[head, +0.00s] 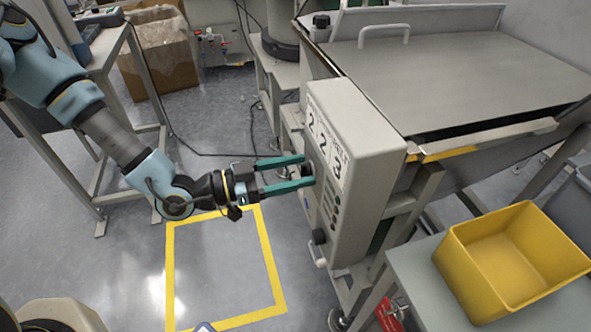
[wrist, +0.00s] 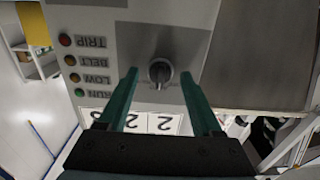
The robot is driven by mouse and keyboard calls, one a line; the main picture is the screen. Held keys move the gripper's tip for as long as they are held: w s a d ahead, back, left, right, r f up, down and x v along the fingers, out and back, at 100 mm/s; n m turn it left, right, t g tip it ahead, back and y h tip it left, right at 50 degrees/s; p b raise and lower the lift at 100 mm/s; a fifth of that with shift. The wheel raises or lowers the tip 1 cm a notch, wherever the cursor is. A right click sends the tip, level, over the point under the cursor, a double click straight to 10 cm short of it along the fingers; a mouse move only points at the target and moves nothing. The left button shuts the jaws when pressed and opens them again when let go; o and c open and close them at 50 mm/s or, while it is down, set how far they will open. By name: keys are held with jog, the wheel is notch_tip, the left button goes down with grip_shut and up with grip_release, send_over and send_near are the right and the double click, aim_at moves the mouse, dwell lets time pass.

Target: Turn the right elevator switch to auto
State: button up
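The grey control box (head: 368,122) carries large "2 2 3" labels, and its panel also shows in the wrist view (wrist: 92,18). A dark rotary switch knob (wrist: 160,72) sits on a darker grey plate. My gripper (head: 307,169) is open, with its two green fingers reaching the panel. In the wrist view my fingertips (wrist: 159,76) stand on either side of the knob, with a visible gap on each side. I cannot tell how deep they reach around it. The plate's small print is too small to read, so the switch's setting is unclear.
Coloured lamps marked TRIP, BELT, LOW and RUN (wrist: 74,68) line the panel. Another black knob (head: 319,236) sits lower on the box. A yellow bin (head: 461,272) stands on a side table at right. A yellow-taped floor square (head: 222,268) is clear.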

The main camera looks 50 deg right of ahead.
jog(key=shift+a, duration=0.1)
jog(key=b+v, duration=0.2)
jog(key=v, duration=0.8)
jog(key=shift+w+a, duration=0.2)
jog(key=shift+a, duration=0.05)
jog(key=w+a+f+n+t+y, duration=0.2)
jog(key=w+t, duration=0.1)
jog(key=w, duration=0.3)
jog(key=w+a+f+n+t+y+p, duration=0.1)
jog(key=w+a+n+t+y, duration=0.15)
jog(key=w, duration=0.25)
jog(key=w+a+f+n+t+y, duration=0.1)
jog(key=w+a+f+n+t, duration=0.1)
jog(key=w+t, duration=0.3)
jog(key=w+a+r+n+t+y+p, duration=0.1)
jog(key=w+a+r+n+t+y, duration=0.2)
jog(key=w+a, duration=0.55)
jog(key=s+a+r+n+y+p, duration=0.1)
jog(key=s+a+r+n+y, duration=0.1)
jog(key=a+r+n, duration=0.5)
jog(key=s+a+r+n+g+y+p, duration=0.1)
jog(key=s+a+r+n+y, duration=0.1)
jog(key=a+r+n+y, duration=0.2)
jog(key=a+r+n, duration=0.3)
jog(key=a, duration=0.4)
